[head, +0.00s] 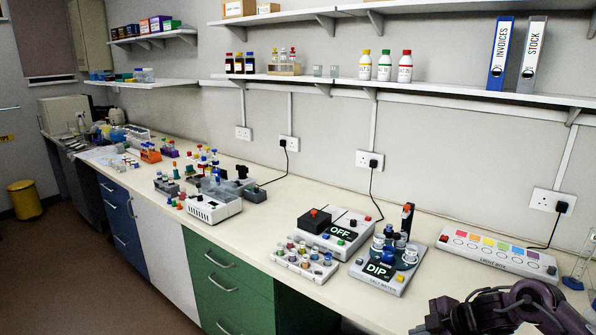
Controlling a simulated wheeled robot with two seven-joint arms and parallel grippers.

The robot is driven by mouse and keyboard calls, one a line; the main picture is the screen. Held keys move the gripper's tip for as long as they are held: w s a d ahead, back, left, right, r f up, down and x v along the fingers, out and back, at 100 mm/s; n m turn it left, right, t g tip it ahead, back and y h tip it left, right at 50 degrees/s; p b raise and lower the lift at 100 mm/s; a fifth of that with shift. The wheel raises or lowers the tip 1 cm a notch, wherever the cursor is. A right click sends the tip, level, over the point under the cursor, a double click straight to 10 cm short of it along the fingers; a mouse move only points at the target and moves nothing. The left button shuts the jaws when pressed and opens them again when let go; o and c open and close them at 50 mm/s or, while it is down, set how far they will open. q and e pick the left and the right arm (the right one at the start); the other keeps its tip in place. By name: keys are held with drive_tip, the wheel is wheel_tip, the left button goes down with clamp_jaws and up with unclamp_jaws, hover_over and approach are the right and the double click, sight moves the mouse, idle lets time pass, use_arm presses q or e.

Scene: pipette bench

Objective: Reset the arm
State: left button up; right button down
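My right arm comes in at the bottom right corner, dark with purple-tinted parts. Its gripper (436,316) seems to be the black end over the front of the bench, right of the "DIP" device. I cannot make out whether its fingers are open or shut, and I see nothing clearly held. My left gripper is out of view. The pale bench (330,225) runs from the lower right to the far left.
The "DIP" device (395,283), a device marked "OFF" (350,222), a vial rack (304,261) and a light box (497,256) stand near the arm. Glassware (575,281) stands at the right edge. Binders (500,55) and bottles (385,66) fill the shelf above.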

wheel_tip(320, 180, down, 24)
drive_tip(key=s+a+m+t+b, duration=0.1)
drive_tip(key=s+a+m, duration=0.1)
drive_tip(key=m, duration=0.5)
drive_tip(key=s+f+m+h, duration=0.2)
drive_tip(key=s+f, duration=0.5)
drive_tip(key=f, duration=0.4)
use_arm(q)
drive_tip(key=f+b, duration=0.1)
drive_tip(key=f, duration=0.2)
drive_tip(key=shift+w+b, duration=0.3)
drive_tip(key=shift+b, duration=0.1)
use_arm(e)
drive_tip(key=s+f+m+g+h, duration=0.1)
drive_tip(key=s+f, duration=0.5)
drive_tip(key=s, duration=0.6)
drive_tip(key=s+a+f+m+g+h, duration=0.1)
drive_tip(key=s+f+m+g, duration=0.1)
drive_tip(key=s+f, duration=0.5)
drive_tip(key=s+f+m+g+h, duration=0.1)
drive_tip(key=s+f, duration=0.6)
drive_tip(key=s, duration=1.2)
drive_tip(key=shift+s+a+m+g, duration=0.2)
drive_tip(key=shift+a+m+g, duration=0.2)
drive_tip(key=shift+m+g, duration=0.45)
